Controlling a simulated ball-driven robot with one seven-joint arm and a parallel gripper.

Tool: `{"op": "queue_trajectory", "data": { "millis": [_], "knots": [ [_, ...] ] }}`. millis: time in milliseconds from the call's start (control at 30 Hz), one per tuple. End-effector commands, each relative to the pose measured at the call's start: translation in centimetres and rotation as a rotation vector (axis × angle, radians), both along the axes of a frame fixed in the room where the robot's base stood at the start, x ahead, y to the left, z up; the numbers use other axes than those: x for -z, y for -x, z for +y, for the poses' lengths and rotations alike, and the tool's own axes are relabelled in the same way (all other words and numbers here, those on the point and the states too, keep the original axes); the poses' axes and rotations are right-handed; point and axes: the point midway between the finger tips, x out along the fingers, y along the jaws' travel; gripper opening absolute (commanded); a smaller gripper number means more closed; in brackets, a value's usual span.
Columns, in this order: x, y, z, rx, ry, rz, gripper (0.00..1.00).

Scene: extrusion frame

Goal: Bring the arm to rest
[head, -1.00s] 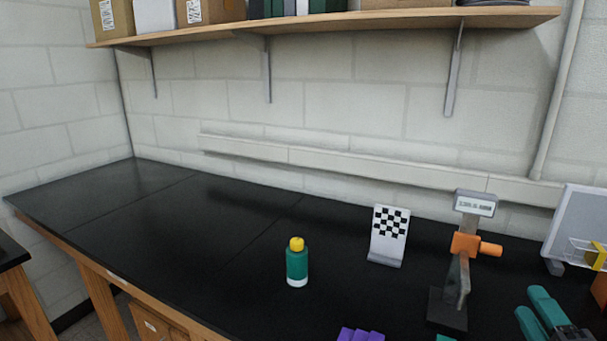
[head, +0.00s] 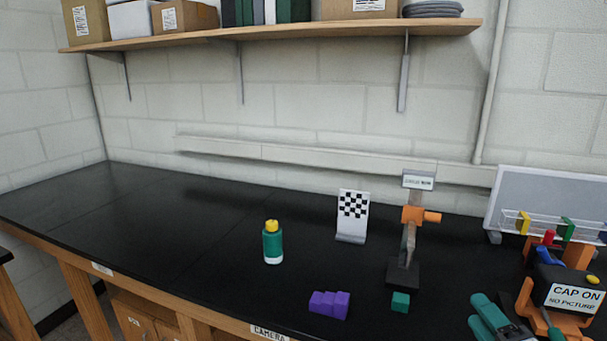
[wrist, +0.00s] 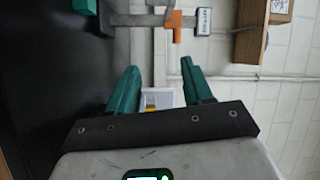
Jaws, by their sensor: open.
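My gripper (head: 478,312) shows at the lower right of the head view, with its teal fingers low over the black bench. In the wrist view my gripper (wrist: 160,82) has its two teal fingers spread apart with nothing between them. Beyond the fingertips, the wrist view shows a stand with an orange clamp (wrist: 173,24) and a small display (wrist: 203,21). In the head view this orange clamp (head: 413,215) is on an upright to the left of and behind my gripper, apart from it.
A green bottle (head: 273,244), a checkered card (head: 352,214), purple blocks (head: 330,304) and a teal cube (head: 400,302) stand on the bench (head: 150,215). The bench's left is clear. A loaded shelf (head: 275,37) hangs above.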

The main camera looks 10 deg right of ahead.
Motion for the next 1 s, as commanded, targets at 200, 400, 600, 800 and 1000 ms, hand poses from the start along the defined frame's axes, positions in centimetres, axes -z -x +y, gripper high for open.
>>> {"op": "queue_trajectory", "data": {
  "millis": [200, 400, 600, 800, 1000],
  "knots": [
    [4.5, 0.7, 2.7, -0.07, 0.137, 0.196, 0.51],
    [10.5, 3.0, 6.0, -0.194, 0.332, 0.46, 0.51],
    [19.1, 10.1, 10.3, -0.472, 0.643, 0.866, 0.51],
    [24.2, 19.8, 12.6, -0.827, 0.907, 1.215, 0.51],
    [25.3, 24.8, 13.1, -1.021, 1.007, 1.362, 0.51]
  ]
}}
